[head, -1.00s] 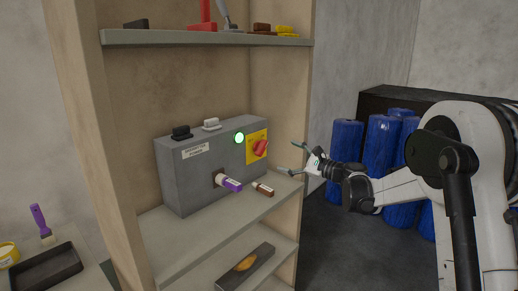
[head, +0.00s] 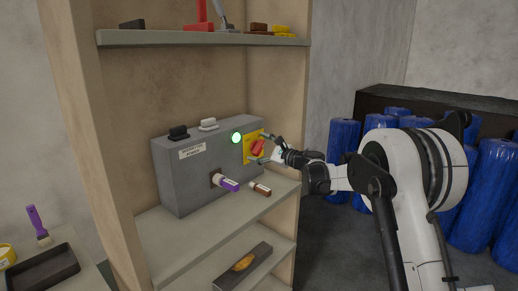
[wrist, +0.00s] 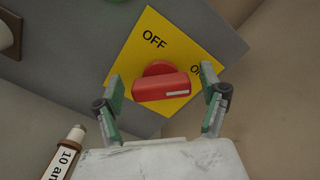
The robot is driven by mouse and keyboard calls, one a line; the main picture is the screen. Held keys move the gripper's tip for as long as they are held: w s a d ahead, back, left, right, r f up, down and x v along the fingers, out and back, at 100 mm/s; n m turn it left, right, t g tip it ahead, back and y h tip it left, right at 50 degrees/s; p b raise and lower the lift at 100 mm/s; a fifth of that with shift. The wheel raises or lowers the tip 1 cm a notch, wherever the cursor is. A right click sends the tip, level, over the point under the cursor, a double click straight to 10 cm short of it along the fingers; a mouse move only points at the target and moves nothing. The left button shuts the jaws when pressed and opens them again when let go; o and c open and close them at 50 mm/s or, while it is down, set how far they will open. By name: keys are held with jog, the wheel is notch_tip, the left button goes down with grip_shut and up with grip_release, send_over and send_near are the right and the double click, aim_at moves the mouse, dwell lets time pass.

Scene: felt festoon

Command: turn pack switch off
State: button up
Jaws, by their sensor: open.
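The pack switch is a red rotary handle (wrist: 162,86) on a yellow plate (wrist: 157,35) marked OFF and ON in the wrist view. In the head view the red handle (head: 257,147) is on the front of a grey box (head: 180,170), at its right end. A green lamp (head: 237,138) beside it is lit. My gripper (wrist: 165,95) is open, with one green-padded finger on each side of the red handle. Whether the pads touch it cannot be told. In the head view my gripper (head: 267,149) is right at the switch.
A purple-capped piece (head: 227,184) sticks out of the box front, and a brown cylinder (head: 260,189) lies on the shelf (head: 170,245) beside it. The shelf's wooden side post (head: 295,110) stands close to my gripper. Blue rolls (head: 340,145) stand behind my arm.

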jog(key=c, duration=1.2)
jog(key=shift+f+n, duration=0.1)
jog(key=shift+n, duration=0.3)
jog(key=n+b, duration=0.2)
jog(key=n, duration=0.1)
jog(key=shift+s+f+n, duration=0.1)
jog(key=shift+f+n, duration=0.05)
jog(key=shift+n, duration=0.25)
jog(key=n+b, duration=0.1)
jog(key=n, duration=0.3)
jog(key=shift+f+n, duration=0.15)
jog(key=shift+n, duration=0.15)
jog(key=n+b, duration=0.1)
jog(key=n, duration=0.3)
jog(key=shift+f, duration=0.1)
jog(key=n+b, duration=0.1)
jog(key=n, duration=0.3)
jog(key=shift+f+n, duration=0.1)
jog(key=shift+n, duration=0.2)
